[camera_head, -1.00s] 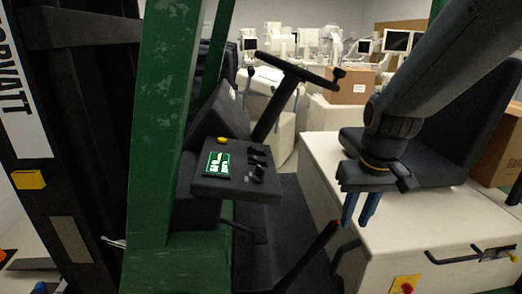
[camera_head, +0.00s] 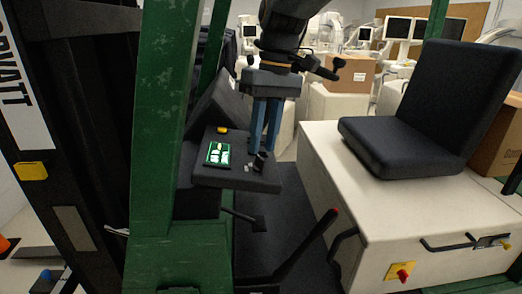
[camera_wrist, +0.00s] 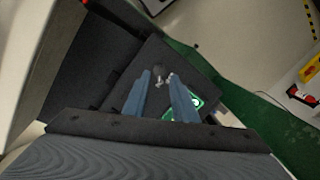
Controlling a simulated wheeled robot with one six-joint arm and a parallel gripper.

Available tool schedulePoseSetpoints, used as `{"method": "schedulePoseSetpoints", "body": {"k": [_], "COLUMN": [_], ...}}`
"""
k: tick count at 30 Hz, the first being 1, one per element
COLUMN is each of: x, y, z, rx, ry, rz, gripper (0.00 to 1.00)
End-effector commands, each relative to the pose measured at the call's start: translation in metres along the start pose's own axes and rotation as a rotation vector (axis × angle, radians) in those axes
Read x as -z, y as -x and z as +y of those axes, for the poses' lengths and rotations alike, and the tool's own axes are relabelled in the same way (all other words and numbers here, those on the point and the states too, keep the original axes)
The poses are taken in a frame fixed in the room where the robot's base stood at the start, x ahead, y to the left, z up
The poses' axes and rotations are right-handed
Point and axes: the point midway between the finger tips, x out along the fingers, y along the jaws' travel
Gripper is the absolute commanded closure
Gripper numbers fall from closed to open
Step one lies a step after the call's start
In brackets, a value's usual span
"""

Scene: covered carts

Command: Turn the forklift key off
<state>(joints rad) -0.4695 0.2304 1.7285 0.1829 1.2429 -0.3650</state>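The forklift's dark control panel (camera_head: 236,182) stands beside the green mast post in the head view. A small dark piece, which looks like the key (camera_head: 258,162), stands near the panel's right front edge, with silvery bits beside it. In the wrist view the same dark and silver piece (camera_wrist: 158,72) shows between the fingertips. My gripper (camera_head: 264,150) points down over the right part of the panel, its two blue fingers apart. In the wrist view my gripper (camera_wrist: 159,76) is open around or just above this piece; contact and the key's exact angle cannot be told.
A lit green display (camera_head: 218,154) and a yellow button (camera_head: 222,130) are on the panel's left side. The steering wheel is mostly hidden behind my arm. The black seat (camera_head: 430,110) is at right, a red-tipped lever (camera_head: 305,245) below the panel. The green post (camera_head: 160,130) stands close left.

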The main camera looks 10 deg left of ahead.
Motion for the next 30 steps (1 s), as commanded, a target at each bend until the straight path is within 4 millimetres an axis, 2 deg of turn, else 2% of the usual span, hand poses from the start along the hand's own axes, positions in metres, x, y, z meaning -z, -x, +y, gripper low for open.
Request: {"method": "schedulePoseSetpoints", "body": {"k": [7,18,23,30], "x": [-0.001,0.000,0.000,0.000], "y": [-0.030,-0.037,-0.037,-0.037], "z": [-0.001,0.000,0.000,0.000], "rx": [0.000,-0.001,-0.001,-0.001], "ry": [0.000,-0.001,-0.001,0.003], "rz": [-0.001,0.001,0.001,0.001], "gripper": [0.75,0.75,1.00,1.00]}}
